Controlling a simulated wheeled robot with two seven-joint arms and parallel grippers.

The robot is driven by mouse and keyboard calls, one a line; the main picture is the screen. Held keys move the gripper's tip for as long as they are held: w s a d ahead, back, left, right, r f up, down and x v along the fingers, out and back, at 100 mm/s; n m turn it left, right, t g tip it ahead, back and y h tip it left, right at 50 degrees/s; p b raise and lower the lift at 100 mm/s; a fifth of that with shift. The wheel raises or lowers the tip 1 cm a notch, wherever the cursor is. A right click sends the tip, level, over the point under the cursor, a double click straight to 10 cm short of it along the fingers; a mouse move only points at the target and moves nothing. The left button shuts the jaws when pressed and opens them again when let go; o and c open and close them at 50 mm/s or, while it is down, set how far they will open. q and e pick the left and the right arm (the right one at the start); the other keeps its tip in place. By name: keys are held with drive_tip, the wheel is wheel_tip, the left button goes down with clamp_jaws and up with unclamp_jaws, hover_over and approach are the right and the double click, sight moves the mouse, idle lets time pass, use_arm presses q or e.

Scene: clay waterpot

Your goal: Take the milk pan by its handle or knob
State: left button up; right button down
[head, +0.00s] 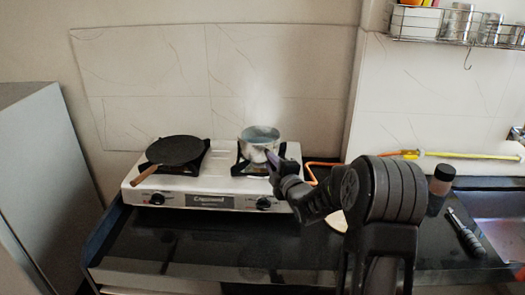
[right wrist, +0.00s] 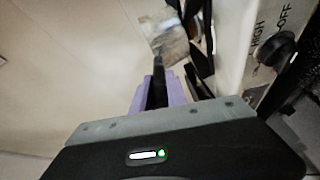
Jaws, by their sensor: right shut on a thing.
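The milk pan (head: 258,138), small and silver, stands upright at the stove's right burner, with faint steam above it. Its dark handle points toward me and to the right. My right gripper (head: 275,160) is shut on the handle, its purple fingers on either side. In the right wrist view the fingers (right wrist: 158,92) close around the dark handle (right wrist: 158,82), and the pan's metal side (right wrist: 168,38) shows beyond them. I cannot tell whether the pan touches the burner grate. My left gripper is not in view.
A flat black pan (head: 176,150) with a wooden handle sits on the left burner of the white stove (head: 215,185). An orange hose (head: 312,170) runs right of the stove. A dark bottle (head: 440,184) stands on the black counter near the sink. The counter front is clear.

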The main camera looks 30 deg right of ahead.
drive_tip(key=shift+r, duration=0.15)
idle(0.3)
wheel_tip(320, 180, up, 10)
drive_tip(key=shift+b, duration=1)
